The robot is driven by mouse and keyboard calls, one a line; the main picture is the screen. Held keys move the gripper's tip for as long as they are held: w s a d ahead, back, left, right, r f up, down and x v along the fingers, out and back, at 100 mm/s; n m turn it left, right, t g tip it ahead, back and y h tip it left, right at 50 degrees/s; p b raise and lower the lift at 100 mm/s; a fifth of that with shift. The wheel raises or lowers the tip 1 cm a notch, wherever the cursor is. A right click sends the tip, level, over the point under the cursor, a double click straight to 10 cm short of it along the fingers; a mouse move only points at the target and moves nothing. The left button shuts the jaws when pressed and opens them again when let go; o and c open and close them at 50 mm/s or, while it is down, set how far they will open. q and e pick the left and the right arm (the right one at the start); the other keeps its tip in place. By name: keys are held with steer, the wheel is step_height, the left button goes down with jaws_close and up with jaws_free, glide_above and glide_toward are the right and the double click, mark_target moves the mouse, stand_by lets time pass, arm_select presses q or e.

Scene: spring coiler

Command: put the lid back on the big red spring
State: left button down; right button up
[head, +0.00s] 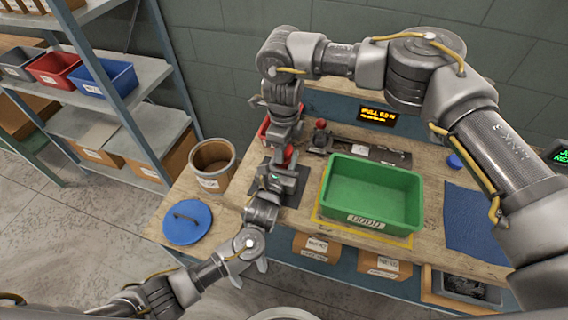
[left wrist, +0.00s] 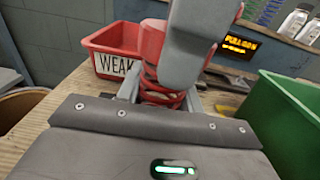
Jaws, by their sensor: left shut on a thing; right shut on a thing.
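A red spring (left wrist: 162,92) stands upright between the fingers of my left gripper in the left wrist view. In the head view only a bit of the spring (head: 288,154) shows between the two grippers. My left gripper (head: 286,167) is shut on its lower part. My right gripper (head: 285,138) comes down from above and is shut at its upper end; its grey finger (left wrist: 198,45) hides much of the top there. A round blue lid (head: 187,223) with a dark handle lies flat at the left end of the workbench, apart from both grippers.
A brown round bin (head: 213,168) stands open behind the blue lid. A green tray (head: 350,205) sits right of the grippers. A red bin marked WEAK (left wrist: 108,55) is behind the spring. A blue mat (head: 477,225) lies to the right. My right arm spans above the bench.

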steer(key=m, duration=0.5)
steer(key=shift+m, duration=0.3)
steer(key=m, duration=0.2)
steer(key=shift+m, duration=0.3)
steer(key=m, duration=0.4)
steer(key=shift+m, duration=0.4)
steer(key=m, duration=0.7)
steer(key=shift+f+m, duration=0.1)
steer(key=shift+m, duration=0.2)
steer(key=m, duration=1.7)
steer(key=shift+m, duration=0.3)
steer(key=m, duration=1.4)
steer(key=shift+f, duration=0.1)
